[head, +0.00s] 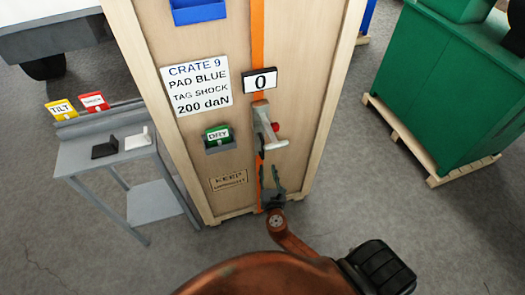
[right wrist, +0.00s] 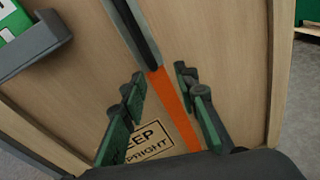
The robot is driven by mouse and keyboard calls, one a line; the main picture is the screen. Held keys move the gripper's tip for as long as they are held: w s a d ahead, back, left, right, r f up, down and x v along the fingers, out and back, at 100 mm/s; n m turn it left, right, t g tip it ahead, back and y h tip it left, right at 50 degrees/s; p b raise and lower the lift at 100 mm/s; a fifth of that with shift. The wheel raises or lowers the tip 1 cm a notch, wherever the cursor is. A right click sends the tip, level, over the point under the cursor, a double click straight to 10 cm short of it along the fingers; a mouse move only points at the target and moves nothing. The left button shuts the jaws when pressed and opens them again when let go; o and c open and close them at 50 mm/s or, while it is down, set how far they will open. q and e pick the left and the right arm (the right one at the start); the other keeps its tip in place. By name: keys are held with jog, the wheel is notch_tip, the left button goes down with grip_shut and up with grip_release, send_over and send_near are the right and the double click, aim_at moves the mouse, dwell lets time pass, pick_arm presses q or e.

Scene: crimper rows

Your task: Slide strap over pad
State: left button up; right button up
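An orange strap (head: 257,45) runs down the front of a tall wooden crate (head: 225,130). It also shows in the right wrist view (right wrist: 168,95). A blue tray-like piece (head: 198,11) is on the crate's upper front, left of the strap; I cannot tell whether it is the pad or a holder. My left gripper is not in view.
A sign (head: 195,85) reads crate 9, pad blue, tag shock, 200 daN. A green DRY tag (head: 217,132) sits in a crate holder. A grey stand (head: 100,150) at left carries TILT and SHOCK tags. A green container (head: 450,85) stands right on a pallet.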

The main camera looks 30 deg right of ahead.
jog(key=n+t, duration=0.2)
send_near(263, 150)
jog(key=x, duration=0.4)
jog(key=shift+h, duration=0.3)
jog(key=x, duration=0.5)
jog(key=shift+w+f, duration=0.15)
jog(key=shift+w, duration=0.2)
jog(key=shift+w+d, duration=0.3)
jog(key=shift+w, duration=0.15)
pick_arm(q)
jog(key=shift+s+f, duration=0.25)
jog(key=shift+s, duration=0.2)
pick_arm(e)
jog(key=shift+c, duration=0.7)
grip_shut()
